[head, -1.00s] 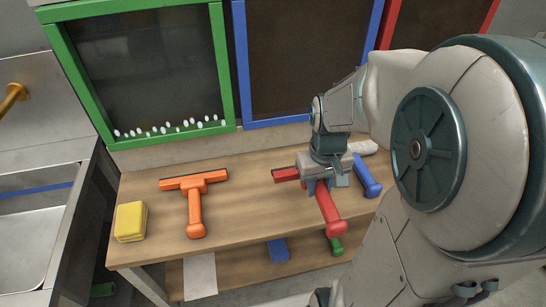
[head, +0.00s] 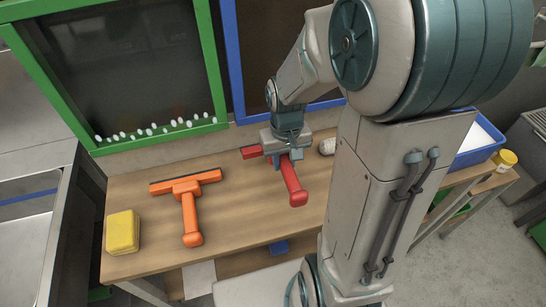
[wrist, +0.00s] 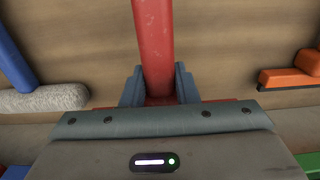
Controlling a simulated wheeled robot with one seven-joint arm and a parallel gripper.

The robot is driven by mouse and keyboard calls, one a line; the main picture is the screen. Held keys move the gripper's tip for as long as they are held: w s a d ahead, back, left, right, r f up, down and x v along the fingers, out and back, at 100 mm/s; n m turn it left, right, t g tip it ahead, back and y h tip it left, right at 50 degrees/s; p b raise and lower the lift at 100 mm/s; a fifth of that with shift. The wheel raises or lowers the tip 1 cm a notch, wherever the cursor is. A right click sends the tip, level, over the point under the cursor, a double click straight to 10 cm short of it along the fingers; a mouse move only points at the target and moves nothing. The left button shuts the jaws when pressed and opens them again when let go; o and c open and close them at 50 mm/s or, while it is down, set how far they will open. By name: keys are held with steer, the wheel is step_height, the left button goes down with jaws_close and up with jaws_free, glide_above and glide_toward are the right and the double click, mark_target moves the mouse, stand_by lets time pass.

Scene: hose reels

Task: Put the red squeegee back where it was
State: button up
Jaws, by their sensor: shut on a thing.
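The red squeegee (head: 292,184) is in my gripper (head: 283,154), over the back part of the wooden table (head: 240,215). Its handle points toward the front of the table and part of its head shows to the left of the gripper. In the wrist view, the two fingers of my gripper (wrist: 159,88) are closed on either side of the red handle (wrist: 153,40). I cannot tell whether the squeegee touches the table. An orange squeegee (head: 187,205) lies on the table to the left, apart from the red one.
A yellow sponge-like block (head: 122,232) sits at the table's left end. A whitish roll (head: 327,146) lies right of my gripper; the wrist view shows a blue handle (wrist: 12,60) there. Green-framed (head: 160,138) and blue-framed (head: 236,80) panels stand behind. Table between the squeegees is clear.

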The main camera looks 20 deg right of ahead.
mark_target(276, 176)
steer(key=shift+w+a+f, duration=0.35)
steer(key=shift+w+f, duration=0.05)
steer(key=shift+w, duration=0.15)
steer(key=shift+w+a+f, duration=0.35)
steer(key=shift+w, duration=0.15)
steer(key=shift+f, duration=2)
steer(key=shift+f+b, duration=0.2)
steer(key=shift+b, duration=0.1)
steer(key=o, duration=1)
steer(key=shift+c, duration=0.2)
steer(key=shift+r, duration=0.1)
